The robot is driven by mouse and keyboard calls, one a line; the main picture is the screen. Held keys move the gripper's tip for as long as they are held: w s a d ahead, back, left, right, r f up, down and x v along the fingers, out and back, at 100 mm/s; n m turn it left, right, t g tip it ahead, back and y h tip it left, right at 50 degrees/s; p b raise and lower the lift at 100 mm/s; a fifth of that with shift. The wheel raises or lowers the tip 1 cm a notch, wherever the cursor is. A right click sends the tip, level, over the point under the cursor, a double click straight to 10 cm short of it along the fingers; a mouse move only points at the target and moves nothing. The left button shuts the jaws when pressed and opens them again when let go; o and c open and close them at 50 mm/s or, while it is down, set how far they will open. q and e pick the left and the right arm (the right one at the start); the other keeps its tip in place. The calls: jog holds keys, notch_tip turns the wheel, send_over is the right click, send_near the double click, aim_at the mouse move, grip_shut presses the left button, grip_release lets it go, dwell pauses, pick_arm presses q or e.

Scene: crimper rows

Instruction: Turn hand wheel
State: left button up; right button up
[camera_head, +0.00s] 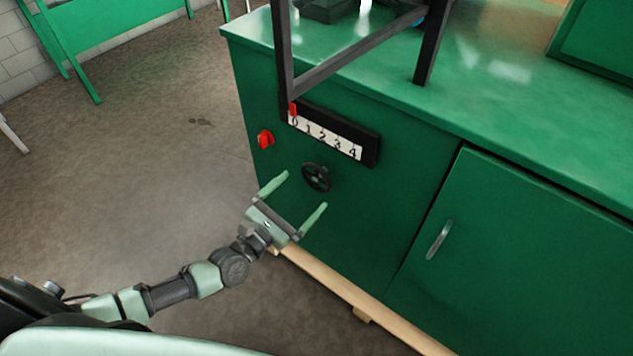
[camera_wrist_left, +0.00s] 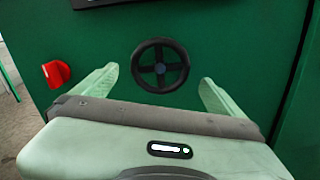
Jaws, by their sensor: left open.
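The hand wheel (camera_head: 316,177) is a small black spoked wheel on the front of a green cabinet, below a number scale. It also shows in the left wrist view (camera_wrist_left: 160,66), beyond and between my fingertips. My left gripper (camera_head: 293,192) is open and empty, its two pale green fingers spread wide toward the cabinet front. In the left wrist view the gripper (camera_wrist_left: 158,84) has one finger on each side of the wheel's lower part in the picture. I cannot tell how far the fingertips are from the panel. My right gripper is not in view.
A red knob (camera_head: 265,138) is left of the wheel. The scale (camera_head: 325,136) reads 0 to 4, with a red pointer (camera_head: 293,109) at 0. A cabinet door (camera_head: 520,262) with a metal handle (camera_head: 439,240) is at the right. Open floor (camera_head: 130,180) lies left.

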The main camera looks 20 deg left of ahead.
aim_at(314, 180)
pick_arm(q)
jog(key=x, duration=0.5)
jog(key=shift+w+d, duration=0.1)
jog(key=shift+w, duration=0.15)
jog(key=shift+w+d, duration=0.15)
jog(key=shift+w, duration=0.25)
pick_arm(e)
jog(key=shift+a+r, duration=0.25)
pick_arm(q)
jog(key=shift+c, duration=0.3)
jog(key=c, duration=1.1)
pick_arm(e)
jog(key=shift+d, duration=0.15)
